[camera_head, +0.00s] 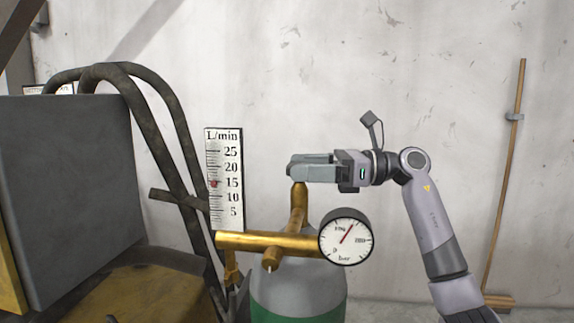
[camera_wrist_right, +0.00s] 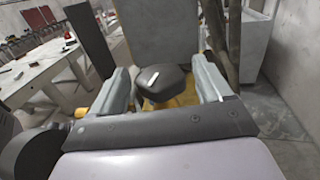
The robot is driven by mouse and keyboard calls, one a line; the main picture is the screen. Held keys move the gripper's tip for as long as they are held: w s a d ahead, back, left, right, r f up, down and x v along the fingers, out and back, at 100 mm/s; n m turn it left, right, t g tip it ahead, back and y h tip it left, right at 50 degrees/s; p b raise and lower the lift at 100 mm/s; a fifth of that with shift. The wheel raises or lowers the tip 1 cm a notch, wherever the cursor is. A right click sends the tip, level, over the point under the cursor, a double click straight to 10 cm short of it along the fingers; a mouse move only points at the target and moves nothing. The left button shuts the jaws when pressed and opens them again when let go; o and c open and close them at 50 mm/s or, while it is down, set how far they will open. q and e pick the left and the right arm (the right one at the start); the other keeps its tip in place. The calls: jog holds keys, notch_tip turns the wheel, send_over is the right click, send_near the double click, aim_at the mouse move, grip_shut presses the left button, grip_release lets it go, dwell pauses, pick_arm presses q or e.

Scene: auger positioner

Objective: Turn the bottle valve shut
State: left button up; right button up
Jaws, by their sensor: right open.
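The gas bottle (camera_head: 297,290), grey with a green band, stands at bottom centre in the head view. A brass valve body (camera_head: 298,208) rises from it, with a brass pipe (camera_head: 262,243) and a round pressure gauge (camera_head: 345,241). My right gripper (camera_head: 300,167) points left at the top of the brass stem. In the wrist view, a dark knob with a white mark (camera_wrist_right: 163,85) lies between the spread fingers of my right gripper (camera_wrist_right: 166,77), with gaps on both sides. The fingers hide this knob in the head view. My left gripper is out of view.
A flow scale (camera_head: 224,178) in L/min stands left of the valve, its red marker near 15. Dark curved tubes (camera_head: 160,125) and a grey panel (camera_head: 70,170) fill the left. A wooden pole (camera_head: 507,180) leans at right. Tables (camera_wrist_right: 45,72) show in the wrist view.

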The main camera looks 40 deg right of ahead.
aim_at(289, 165)
jog(key=shift+x, duration=1.55)
jog(key=c, duration=0.9)
jog(key=shift+c, duration=0.2)
